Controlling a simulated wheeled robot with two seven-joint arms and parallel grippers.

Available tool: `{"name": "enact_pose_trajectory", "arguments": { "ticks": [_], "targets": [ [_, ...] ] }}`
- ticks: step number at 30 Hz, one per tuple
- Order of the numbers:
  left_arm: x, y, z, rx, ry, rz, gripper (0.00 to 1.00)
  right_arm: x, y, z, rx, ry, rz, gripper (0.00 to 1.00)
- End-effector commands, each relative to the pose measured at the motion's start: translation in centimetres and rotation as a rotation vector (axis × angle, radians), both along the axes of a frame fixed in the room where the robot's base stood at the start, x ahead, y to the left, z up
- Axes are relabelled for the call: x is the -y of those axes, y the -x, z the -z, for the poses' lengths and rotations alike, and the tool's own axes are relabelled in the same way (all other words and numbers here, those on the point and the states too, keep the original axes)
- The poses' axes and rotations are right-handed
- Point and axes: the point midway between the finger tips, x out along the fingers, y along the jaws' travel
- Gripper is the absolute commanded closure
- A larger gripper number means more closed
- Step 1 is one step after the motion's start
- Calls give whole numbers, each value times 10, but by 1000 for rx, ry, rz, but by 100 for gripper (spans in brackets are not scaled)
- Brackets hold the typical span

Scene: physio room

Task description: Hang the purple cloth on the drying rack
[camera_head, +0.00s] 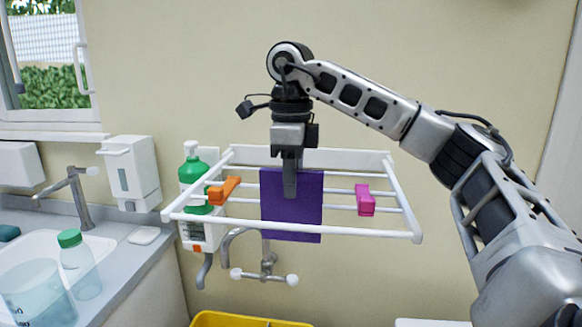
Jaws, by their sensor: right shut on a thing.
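The purple cloth (305,220) is flat and square-looking, and it hangs down at the middle of the white drying rack (330,233). My right gripper (290,190) points down from above and is shut on the cloth near its upper part. Part of the cloth reaches below the rack's front rail. I cannot tell whether the cloth is folded over a bar or only held beside it. My left gripper is not in view.
An orange clip (224,190) and a pink clip (365,200) sit on the rack on either side of the cloth. A green bottle (193,166) stands behind its left end. A tap (265,270) and a yellow container (240,320) are below. A sink counter (150,255) is at left.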

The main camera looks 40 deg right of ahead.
Motion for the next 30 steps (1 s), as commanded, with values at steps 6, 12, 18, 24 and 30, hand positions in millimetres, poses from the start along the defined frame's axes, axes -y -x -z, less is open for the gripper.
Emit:
{"name": "enact_pose_trajectory", "arguments": {
  "ticks": [6,12,18,24,30],
  "targets": [
    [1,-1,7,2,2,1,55,0,0,21,1,-1,1,97],
    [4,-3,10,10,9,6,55,0,0,37,0,0,0,97],
    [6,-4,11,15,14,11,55,0,0,48,0,0,0,97],
    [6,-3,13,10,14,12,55,0,0,53,1,-1,0,97],
    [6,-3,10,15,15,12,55,0,0,54,1,-1,0,97]
  ]
}}
